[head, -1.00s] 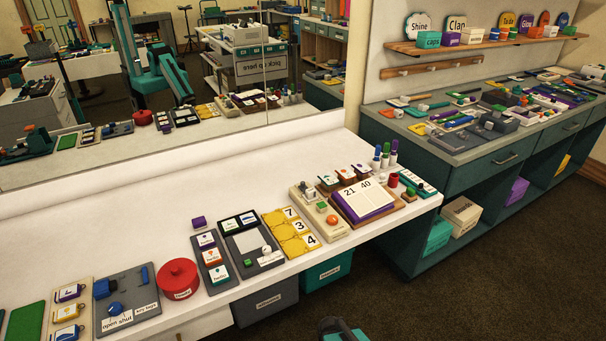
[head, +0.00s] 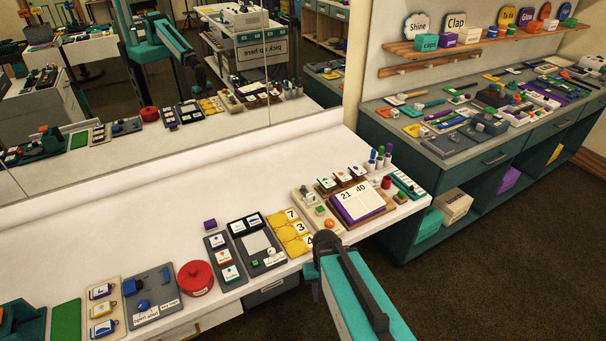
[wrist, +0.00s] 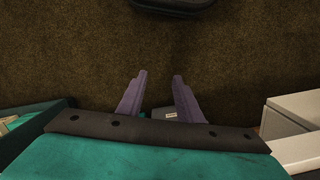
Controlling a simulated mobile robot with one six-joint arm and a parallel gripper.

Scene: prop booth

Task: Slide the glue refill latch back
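I cannot make out a glue refill latch for certain in these views; parts on the counter (head: 120,215) are small. A beige board (head: 305,207) with a grey piece, a green button and an orange knob sits near the counter's front edge. A grey board (head: 165,312) with blue parts and a label reading "open shut" lies further left. My gripper (wrist: 159,75) is open and empty in the wrist view, its two purple fingers apart over brown carpet. In the head view my arm reaches in from the bottom right, with the gripper in front of the counter edge, pointing down.
A mirror (head: 200,110) stands behind. A teal cabinet (head: 470,165) crowded with items is at right. The counter's back strip and the carpet are clear.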

